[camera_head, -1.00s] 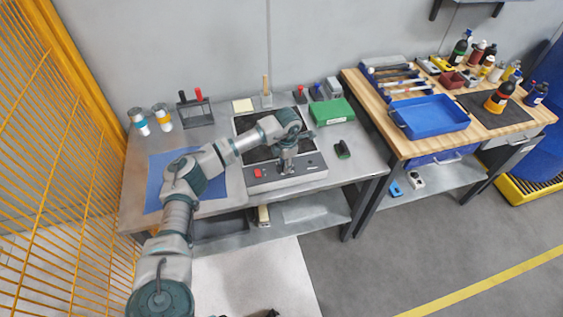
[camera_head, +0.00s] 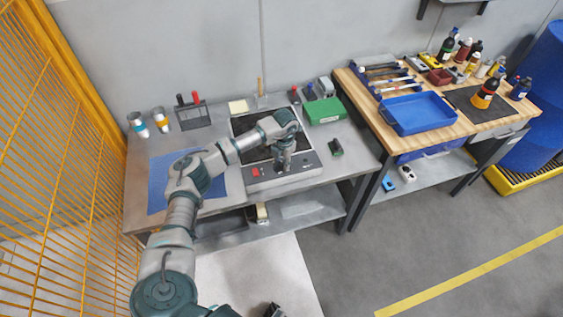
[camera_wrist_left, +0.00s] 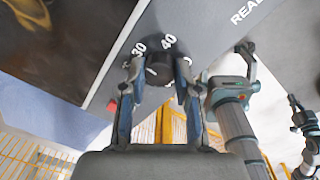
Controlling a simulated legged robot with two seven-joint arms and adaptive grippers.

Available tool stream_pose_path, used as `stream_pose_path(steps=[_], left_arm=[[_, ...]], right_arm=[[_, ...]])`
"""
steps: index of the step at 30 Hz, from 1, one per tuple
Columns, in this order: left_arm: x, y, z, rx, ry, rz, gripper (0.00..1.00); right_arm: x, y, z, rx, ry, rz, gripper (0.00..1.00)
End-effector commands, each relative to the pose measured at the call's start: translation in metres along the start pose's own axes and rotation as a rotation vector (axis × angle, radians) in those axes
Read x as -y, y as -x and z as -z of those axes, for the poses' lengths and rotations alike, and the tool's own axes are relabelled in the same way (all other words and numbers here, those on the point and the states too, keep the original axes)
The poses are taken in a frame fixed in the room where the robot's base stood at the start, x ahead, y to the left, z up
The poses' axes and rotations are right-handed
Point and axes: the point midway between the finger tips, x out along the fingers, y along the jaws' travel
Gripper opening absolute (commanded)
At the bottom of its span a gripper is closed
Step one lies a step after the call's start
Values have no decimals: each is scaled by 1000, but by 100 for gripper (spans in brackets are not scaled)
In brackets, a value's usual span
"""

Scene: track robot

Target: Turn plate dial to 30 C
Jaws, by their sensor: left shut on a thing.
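The hot plate (camera_head: 263,180) stands on the grey bench, with a dark top and a grey front panel. Its dial (camera_wrist_left: 158,70) is a dark round knob; the printed marks 30 and 40 show beside it in the left wrist view. My left gripper (camera_head: 283,169) reaches down to the front panel and is shut on the dial, one finger on each side, as the left wrist view (camera_wrist_left: 158,78) shows. The fingers cover part of the scale, and I cannot tell which mark the dial points to. My right gripper (camera_head: 273,311) shows only partly at the bottom edge of the head view.
A red switch (camera_head: 256,172) sits left of the dial. A blue mat (camera_head: 158,185) lies left. A yellow mesh fence (camera_head: 60,170) borders the left side.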

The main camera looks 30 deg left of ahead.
Motion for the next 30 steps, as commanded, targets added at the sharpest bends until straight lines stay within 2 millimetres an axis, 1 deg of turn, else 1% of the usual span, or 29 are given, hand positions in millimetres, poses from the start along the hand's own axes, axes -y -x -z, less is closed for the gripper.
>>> stream_pose_path(steps=[1, 8, 9, 12, 20, 23, 26, 29, 30], left_arm=[[-1, 4, -4, 15, 4, 0, 0], [-2, 4, -3, 15, 4, -1, 0], [-2, 4, -3, 15, 4, -1, 34], [-2, 3, -3, 11, 3, -1, 57], [-1, 2, -1, 5, 2, -1, 57], [-1, 5, -1, 6, 2, 0, 57], [-2, 18, -1, 6, 2, -1, 57], [-1, 38, -2, 8, 1, 0, 57], [-1, 48, -2, 10, 2, 0, 57]], right_arm=[[0, 0, 0, 0, 0, 0, 0], [1, 0, 1, 1, 0, 0, 0], [1, 0, 1, 1, 0, 0, 0], [1, 0, 1, 1, 0, 0, 0], [0, 0, 1, 1, 0, 0, 0], [0, 0, 0, 0, 0, -1, 0], [0, 0, 0, 0, 0, -1, 0], [0, 0, 0, 0, 0, -1, 0], [0, 0, 0, -1, 0, -1, 0]])
